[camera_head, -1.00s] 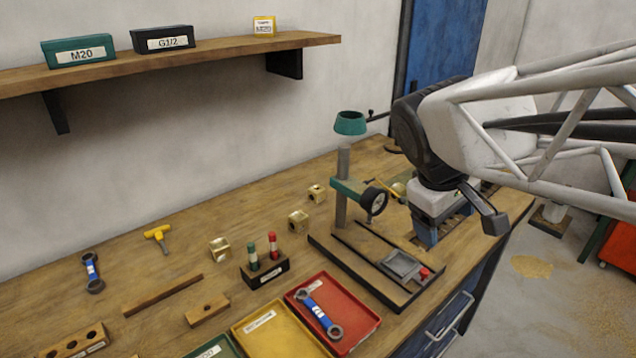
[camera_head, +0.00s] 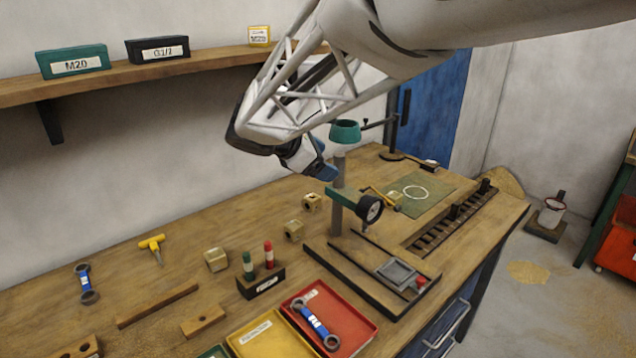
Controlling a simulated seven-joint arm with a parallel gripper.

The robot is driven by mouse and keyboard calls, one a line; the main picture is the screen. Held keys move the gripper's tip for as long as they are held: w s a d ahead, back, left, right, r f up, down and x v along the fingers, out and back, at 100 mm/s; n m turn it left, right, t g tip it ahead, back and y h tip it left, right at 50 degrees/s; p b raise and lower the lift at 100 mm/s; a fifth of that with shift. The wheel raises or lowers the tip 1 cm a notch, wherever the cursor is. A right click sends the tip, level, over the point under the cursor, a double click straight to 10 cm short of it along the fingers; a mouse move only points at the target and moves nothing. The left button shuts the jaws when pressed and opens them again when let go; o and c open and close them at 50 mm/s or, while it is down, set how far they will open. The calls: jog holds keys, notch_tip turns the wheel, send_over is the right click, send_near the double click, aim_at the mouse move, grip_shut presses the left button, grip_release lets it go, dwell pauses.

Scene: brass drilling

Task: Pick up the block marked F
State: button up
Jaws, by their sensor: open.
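Several small brass blocks stand on the wooden bench: one (camera_head: 216,260) left of the plug stand, one (camera_head: 293,230) behind it, and one (camera_head: 312,201) farther back. No letter is readable on them, so I cannot tell which is marked F. A small yellowish piece (camera_head: 394,198) lies on the green mat; I cannot tell if it is a block. My gripper (camera_head: 322,172) is open, above the back of the bench, above the farther-back block in the picture and apart from it. Its fingers are small and partly hidden by the drill stand's green top; I see nothing held.
The drill stand (camera_head: 338,190) with its dial rises just right of the blocks. The plug stand (camera_head: 261,282), red tray (camera_head: 357,322), yellow tray (camera_head: 287,345) and wooden bar (camera_head: 157,305) lie in front. A shelf (camera_head: 190,70) hangs at upper left. A dark slotted rack (camera_head: 450,222) lies at right.

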jog(key=w+a+f+n+t, duration=0.2)
jog(key=w+a+n, duration=0.1)
jog(key=a, duration=0.5)
jog(key=w+a+f+n+t, duration=0.1)
jog(key=w+a+n+t, duration=0.2)
jog(key=a, duration=0.5)
jog(key=g, duration=0.1)
send_near(288, 228)
jog(key=shift+w+d+f+n+h, duration=0.3)
jog(key=shift+w+d+f, duration=0.15)
jog(key=shift+f, duration=0.15)
jog(key=shift+w, duration=0.1)
jog(key=shift+x, duration=1.2)
jog(key=shift+w, duration=0.1)
jog(key=shift+x, duration=2.55)
